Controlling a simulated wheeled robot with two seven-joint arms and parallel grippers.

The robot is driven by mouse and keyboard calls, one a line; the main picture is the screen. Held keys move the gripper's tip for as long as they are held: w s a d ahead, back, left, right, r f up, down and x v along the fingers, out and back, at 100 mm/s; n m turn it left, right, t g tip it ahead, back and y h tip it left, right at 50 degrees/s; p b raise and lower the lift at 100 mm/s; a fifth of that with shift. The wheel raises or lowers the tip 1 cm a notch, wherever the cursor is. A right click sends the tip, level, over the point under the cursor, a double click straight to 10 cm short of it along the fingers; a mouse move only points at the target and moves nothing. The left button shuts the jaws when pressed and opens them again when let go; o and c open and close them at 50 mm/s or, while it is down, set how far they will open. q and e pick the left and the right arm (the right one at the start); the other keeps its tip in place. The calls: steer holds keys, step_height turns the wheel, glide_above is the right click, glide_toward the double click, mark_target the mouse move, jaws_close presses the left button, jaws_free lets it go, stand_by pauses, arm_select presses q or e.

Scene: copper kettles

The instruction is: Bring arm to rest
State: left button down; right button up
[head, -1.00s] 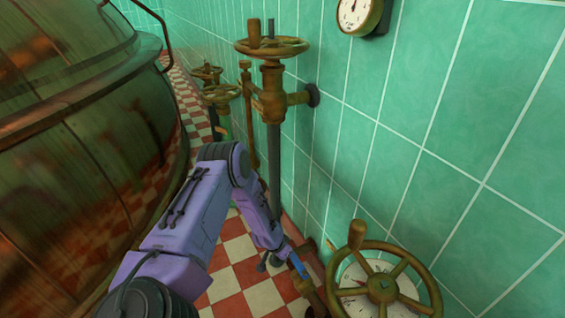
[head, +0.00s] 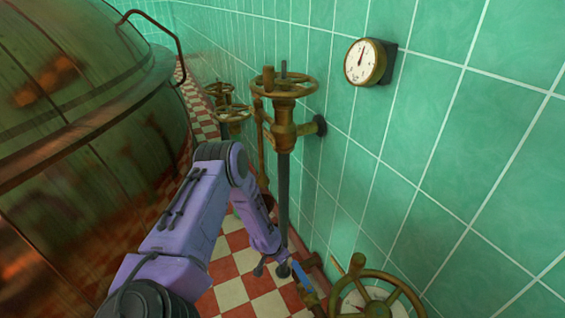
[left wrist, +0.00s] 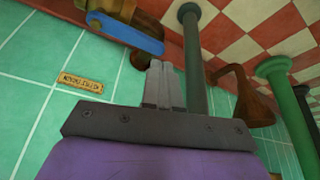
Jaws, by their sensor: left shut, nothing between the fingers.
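My left arm (head: 185,215) reaches in from the lower left of the head view, bends at the elbow and points down beside a dark vertical pipe. In the left wrist view my left gripper (left wrist: 164,72) is shut, its two grey fingers side by side with nothing between them. The dark pipe (left wrist: 194,60) runs close beside the fingers. A blue lever (left wrist: 130,35) on a brass fitting lies just beyond them; it also shows in the head view (head: 304,275). My right gripper is not in view.
A brass handwheel valve (head: 283,85) tops the pipe, with more valves behind. Another handwheel (head: 398,284) stands at lower right. A large copper kettle (head: 75,130) fills the left. A gauge (head: 363,62) hangs on the green tiled wall. Checkered floor (head: 240,265) is open below the arm.

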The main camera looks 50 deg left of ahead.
arm_select(q)
steer(key=shift+s+a+f, duration=0.1)
stand_by(0.3)
steer(key=s+d+n+y, duration=0.2)
steer(key=s+d+n, duration=0.5)
steer(key=s+d, duration=0.2)
steer(key=s+d+r+g+y, duration=0.1)
steer(key=s+d+r, duration=0.1)
steer(key=s, duration=0.5)
steer(key=s+d+r, duration=0.2)
steer(key=s, duration=0.6)
step_height(320, 180, up, 22)
steer(key=p, duration=2.1)
steer(key=shift+d+f+m, duration=0.15)
steer(key=shift+d+m, duration=0.2)
steer(key=shift+m, duration=0.05)
